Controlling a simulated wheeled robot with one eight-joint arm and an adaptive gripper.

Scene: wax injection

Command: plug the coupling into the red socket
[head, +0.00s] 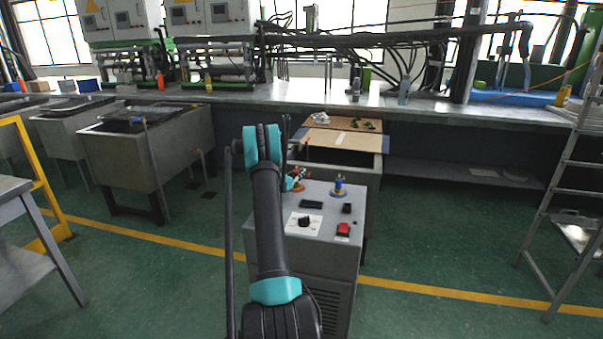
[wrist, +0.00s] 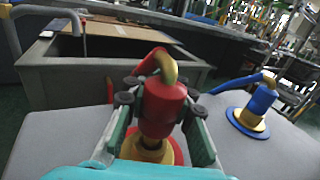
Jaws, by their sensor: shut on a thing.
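A red coupling (wrist: 163,108) with a brass elbow on top and a brass lower end stands between the fingers of my gripper (wrist: 158,96), which is shut on it. Part of a red and yellow round piece, seemingly the red socket (wrist: 179,152), shows behind and below the coupling. My fingers and the coupling cover much of it, so I cannot tell whether the coupling is seated in it. In the head view the red coupling (head: 297,174) is small, above the grey cabinet top, partly hidden by my arm.
A blue coupling (wrist: 257,103) stands on a blue and brass base to the right; it also shows in the head view (head: 339,185). The grey cabinet (head: 326,250) carries a black knob and a red switch. An open grey tank (wrist: 75,80) with a brown board lies behind.

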